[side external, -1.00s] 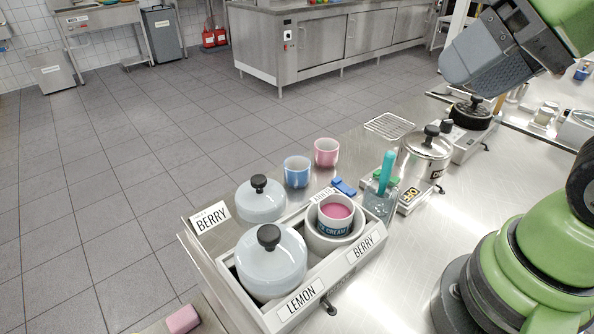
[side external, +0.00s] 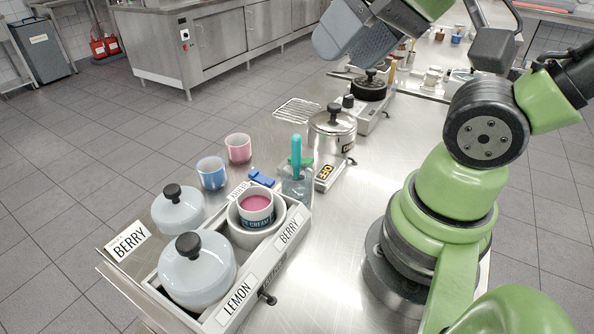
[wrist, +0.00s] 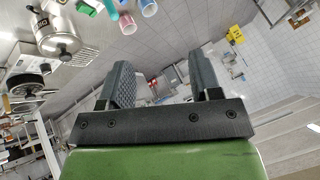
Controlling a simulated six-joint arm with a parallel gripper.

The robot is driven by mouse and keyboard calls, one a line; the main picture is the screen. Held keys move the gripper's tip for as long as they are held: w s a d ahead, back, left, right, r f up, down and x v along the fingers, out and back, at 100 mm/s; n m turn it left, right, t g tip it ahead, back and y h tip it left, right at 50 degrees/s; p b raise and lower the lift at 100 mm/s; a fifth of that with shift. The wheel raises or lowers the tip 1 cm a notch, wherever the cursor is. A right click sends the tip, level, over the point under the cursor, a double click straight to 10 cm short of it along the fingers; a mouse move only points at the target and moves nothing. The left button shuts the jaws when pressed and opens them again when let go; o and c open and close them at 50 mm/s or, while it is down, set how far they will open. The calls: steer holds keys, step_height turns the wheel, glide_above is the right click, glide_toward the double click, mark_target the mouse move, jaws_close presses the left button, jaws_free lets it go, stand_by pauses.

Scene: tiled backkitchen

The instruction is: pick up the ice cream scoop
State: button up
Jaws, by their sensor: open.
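The ice cream scoop shows as a teal handle (side external: 296,152) standing upright in a clear container (side external: 297,186) of water beside the ice cream station. Its lower end is hard to make out inside the container. My gripper (side external: 340,38) is raised high above the bench, behind and right of the scoop in the side view, and well apart from it. In the wrist view my gripper (wrist: 160,80) is open with nothing between its fingers. A teal shape, likely the scoop handle (wrist: 111,6), shows at that view's top edge.
The grey station (side external: 222,318) has lidded LEMON and open BERRY wells, with a pink ice cream tub (side external: 256,208) in the latter. Blue (side external: 212,173) and pink (side external: 238,148) cups, a blue clip (side external: 261,178) and a steel pot (side external: 332,132) stand nearby. Bench right of the station is clear.

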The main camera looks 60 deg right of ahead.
steer(key=shift+c, duration=0.2)
steer(key=shift+c, duration=0.9)
steer(key=n+g+h, duration=0.2)
steer(key=n+g, duration=0.2)
steer(key=g, duration=0.3)
glide_above(296, 136)
steer(key=f, duration=0.8)
steer(key=shift+a+f, duration=0.2)
steer(key=shift+f, duration=0.15)
steer(key=shift+w+d+f, duration=0.1)
steer(key=shift+f, duration=0.25)
step_height(296, 136, down, 10)
steer(key=shift+d+r, duration=0.1)
steer(key=shift+r, duration=0.1)
